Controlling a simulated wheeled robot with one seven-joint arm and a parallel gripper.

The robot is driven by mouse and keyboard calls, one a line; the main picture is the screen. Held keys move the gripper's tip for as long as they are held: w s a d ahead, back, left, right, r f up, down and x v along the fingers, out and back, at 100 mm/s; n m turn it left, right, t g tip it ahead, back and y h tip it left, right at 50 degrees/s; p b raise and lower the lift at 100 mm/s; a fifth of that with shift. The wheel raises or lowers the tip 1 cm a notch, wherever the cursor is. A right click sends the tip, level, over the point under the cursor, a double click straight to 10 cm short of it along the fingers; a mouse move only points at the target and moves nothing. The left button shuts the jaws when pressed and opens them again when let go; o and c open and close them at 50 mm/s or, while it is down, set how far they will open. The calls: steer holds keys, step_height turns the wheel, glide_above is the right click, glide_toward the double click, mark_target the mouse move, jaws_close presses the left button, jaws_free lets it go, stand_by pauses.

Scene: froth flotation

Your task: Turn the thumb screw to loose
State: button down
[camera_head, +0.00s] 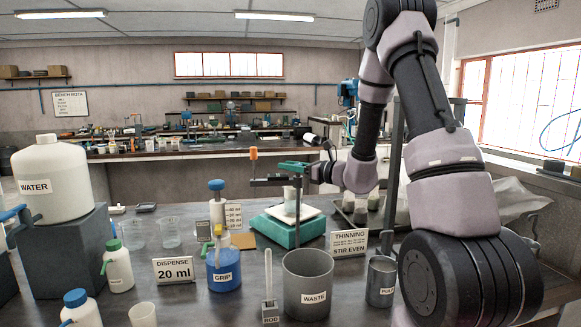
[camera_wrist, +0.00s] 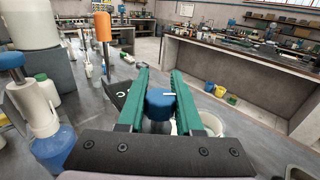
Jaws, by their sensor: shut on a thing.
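A round blue knob with a white mark, which looks to be the thumb screw (camera_wrist: 160,108), sits between my gripper's green fingers in the wrist view. My gripper (camera_wrist: 160,76) is shut on it. In the head view my gripper (camera_head: 291,167) reaches in from the right, above the teal box. There the knob is hidden or too small to make out. A dark flat bar (camera_head: 268,182) extends left just below the fingers, with an upright orange handle (camera_head: 253,153) at its left end. The orange handle also shows in the wrist view (camera_wrist: 102,27).
A teal box (camera_head: 285,232) with a white top stands below my gripper. A WATER jug (camera_head: 48,185) is at left.

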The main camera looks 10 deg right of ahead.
steer(key=n+g+y, duration=0.1)
steer(key=n+g, duration=0.1)
steer(key=g, duration=0.2)
steer(key=s+n+g+y, duration=0.1)
steer(key=n+g+y, duration=0.1)
steer(key=n+g, duration=0.1)
steer(key=n+g+y, duration=0.2)
steer(key=n+g, duration=0.1)
steer(key=g, duration=0.1)
steer(key=shift+s+a+g, duration=0.3)
steer(key=shift+s, duration=0.1)
steer(key=n+g, duration=0.2)
steer(key=g, duration=0.1)
steer(key=s+n+g, duration=0.1)
steer(key=n+g, duration=0.1)
steer(key=g, duration=0.1)
steer(key=shift+h, duration=0.3)
steer(key=shift+s+d+n+g+h, duration=0.1)
steer(key=shift+s+n+g+h, duration=0.3)
steer(key=shift+n+g, duration=0.65)
steer(key=shift+s+d+n+g+h, duration=0.1)
steer(key=shift+n+g+h, duration=0.55)
steer(key=shift+g, duration=0.7)
steer(key=c, duration=0.6)
jaws_free()
